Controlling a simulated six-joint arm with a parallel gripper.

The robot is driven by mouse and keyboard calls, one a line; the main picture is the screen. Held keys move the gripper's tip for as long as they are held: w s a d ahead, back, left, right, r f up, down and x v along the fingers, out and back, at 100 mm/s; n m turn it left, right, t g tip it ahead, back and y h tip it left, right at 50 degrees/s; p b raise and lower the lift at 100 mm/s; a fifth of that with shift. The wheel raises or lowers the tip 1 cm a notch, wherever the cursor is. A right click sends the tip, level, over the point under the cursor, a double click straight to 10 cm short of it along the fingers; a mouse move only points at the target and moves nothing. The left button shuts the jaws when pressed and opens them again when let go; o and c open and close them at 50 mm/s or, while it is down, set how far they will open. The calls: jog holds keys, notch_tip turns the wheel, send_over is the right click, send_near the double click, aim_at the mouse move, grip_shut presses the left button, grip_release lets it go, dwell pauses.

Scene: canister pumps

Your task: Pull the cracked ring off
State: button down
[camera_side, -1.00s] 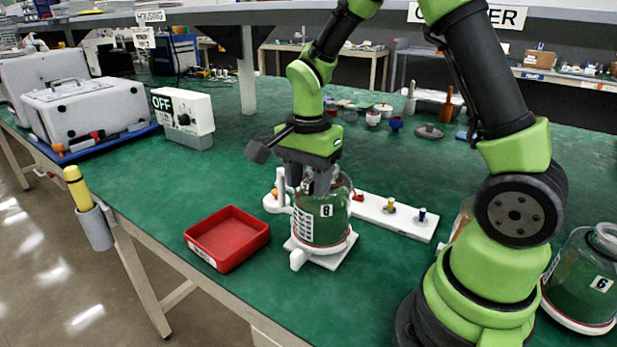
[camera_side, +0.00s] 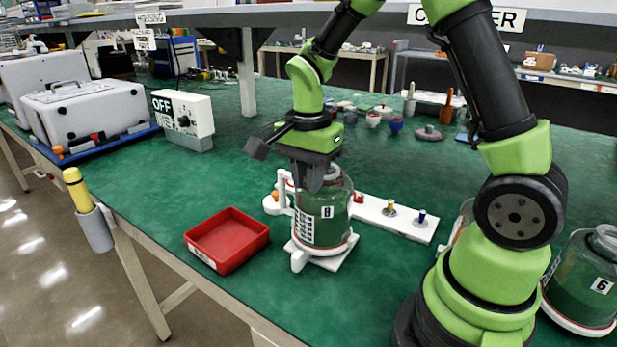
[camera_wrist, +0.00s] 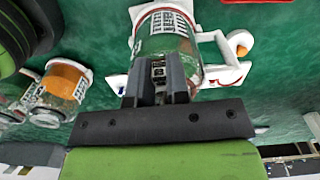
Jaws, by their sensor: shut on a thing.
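The clear canister marked 8 (camera_side: 322,222) holds green contents and stands upright on a white base plate (camera_side: 330,260) in the side view. It also shows in the wrist view (camera_wrist: 165,42). My gripper (camera_side: 318,188) points down at the canister's top. In the wrist view my gripper's two dark fingers (camera_wrist: 160,75) are close together over the canister, shut on a small part at its top. The fingers cover most of that part, so I cannot make out the cracked ring or any crack. A white handle stands beside the canister.
A red tray (camera_side: 228,240) sits left of the canister. A white strip (camera_side: 400,222) with several coloured pegs runs behind it to the right. A canister marked 6 (camera_side: 585,275) is at the far right. A switch box reading OFF (camera_side: 183,115) stands at the back left.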

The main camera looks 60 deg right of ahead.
jog(key=shift+r, duration=1.25)
dwell(1.0)
jog(key=shift+r, duration=3.65)
